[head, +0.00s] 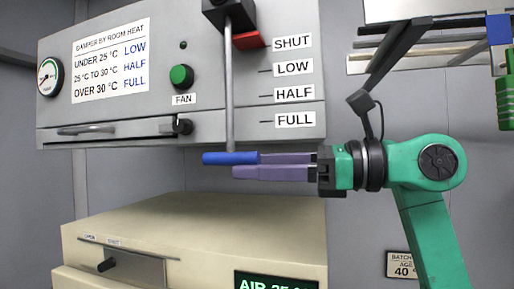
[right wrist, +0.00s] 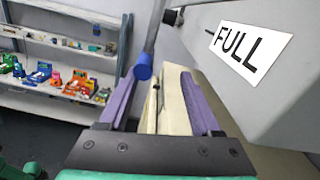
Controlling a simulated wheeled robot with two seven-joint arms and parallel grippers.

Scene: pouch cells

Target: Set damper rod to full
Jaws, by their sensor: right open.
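The damper rod (head: 229,90) hangs upright from a black guide (head: 225,12) on the grey panel, with a blue handle (head: 230,158) across its lower end. A red pointer (head: 249,41) is level with the SHUT label (head: 293,42). The FULL label (head: 295,120) is lowest on the scale. My right gripper (head: 236,166) is open, its purple fingers at the handle's height. In the right wrist view the blue handle (right wrist: 143,70) shows end-on by the left fingertip, and the jaws (right wrist: 161,76) are not closed on it. Contact is unclear. My left gripper is not in view.
A cream cabinet (head: 190,212) stands below the panel, with a partly cut-off green display (head: 275,281). A green FAN button (head: 181,76) and a drawer latch (head: 182,126) are left of the rod. Shelves with small coloured items (right wrist: 70,88) stand behind.

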